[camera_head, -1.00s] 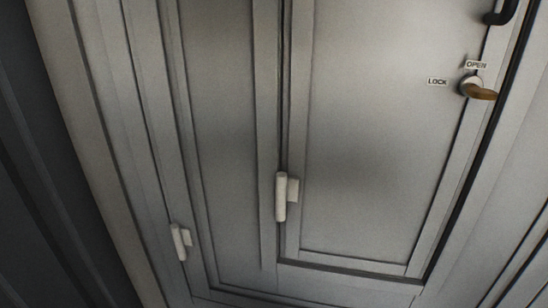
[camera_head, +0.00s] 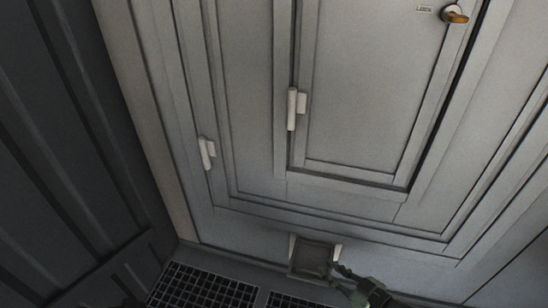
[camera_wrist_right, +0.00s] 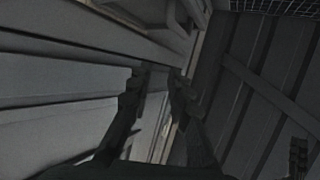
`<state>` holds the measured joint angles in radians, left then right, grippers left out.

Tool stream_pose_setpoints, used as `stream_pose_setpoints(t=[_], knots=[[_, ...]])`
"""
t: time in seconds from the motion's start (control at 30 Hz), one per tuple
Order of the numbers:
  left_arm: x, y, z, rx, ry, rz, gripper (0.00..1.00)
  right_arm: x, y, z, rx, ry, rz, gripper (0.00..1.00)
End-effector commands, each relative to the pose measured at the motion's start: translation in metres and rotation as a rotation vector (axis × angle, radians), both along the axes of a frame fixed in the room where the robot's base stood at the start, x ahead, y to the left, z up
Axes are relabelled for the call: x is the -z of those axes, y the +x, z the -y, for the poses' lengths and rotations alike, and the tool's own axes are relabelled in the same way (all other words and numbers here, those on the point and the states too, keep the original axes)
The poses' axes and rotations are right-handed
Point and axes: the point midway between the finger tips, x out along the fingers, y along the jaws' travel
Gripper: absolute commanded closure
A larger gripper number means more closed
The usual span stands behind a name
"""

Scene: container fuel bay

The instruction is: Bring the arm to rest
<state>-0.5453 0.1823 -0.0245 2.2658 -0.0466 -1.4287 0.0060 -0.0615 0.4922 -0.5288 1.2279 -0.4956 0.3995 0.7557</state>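My right gripper (camera_head: 340,276) shows at the bottom of the head view, in front of the lower part of the grey door wall, near a small square frame. In the right wrist view its two dark fingers (camera_wrist_right: 157,78) stand apart with nothing between them, so it is open and empty. A dark jointed shape at the right edge of the wrist view may be part of my left gripper (camera_wrist_right: 298,155); its fingers cannot be made out. The rest of the left arm is hidden or too dark to tell.
A grey panelled door (camera_head: 365,85) has pale hinges (camera_head: 292,110) and a brass-coloured lock handle (camera_head: 455,14). A small square frame (camera_head: 312,258) sits low on the wall. Dark grating (camera_head: 205,288) covers the floor. A dark ribbed wall (camera_head: 60,150) stands at left.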

Motion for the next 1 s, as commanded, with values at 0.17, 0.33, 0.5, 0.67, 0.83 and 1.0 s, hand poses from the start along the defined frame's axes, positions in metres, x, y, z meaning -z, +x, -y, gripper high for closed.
stream_pose_setpoints(t=[0.17,0.33,0.5,0.67,0.83,1.0], knots=[[0.015,0.003,0.0,0.002,-0.006,-0.011,0.6,-0.022,0.008,0.035,0.368,-0.153,-0.094,0.81],[0.031,0.005,0.0,0.005,-0.014,-0.019,0.6,-0.028,-0.046,0.082,0.599,-0.315,-0.369,0.81],[0.045,0.005,0.0,0.006,-0.02,-0.025,0.6,-0.039,-0.123,0.106,0.655,-0.421,-0.664,0.81],[0.052,0.006,0.0,0.006,-0.023,-0.027,0.6,-0.049,-0.169,0.111,0.636,-0.465,-0.821,0.81],[0.054,0.005,0.0,0.006,-0.024,-0.028,0.6,-0.051,-0.18,0.111,0.629,-0.477,-0.858,0.81],[0.054,0.005,0.0,0.006,-0.023,-0.028,0.6,-0.051,-0.179,0.112,0.629,-0.478,-0.856,0.81]])
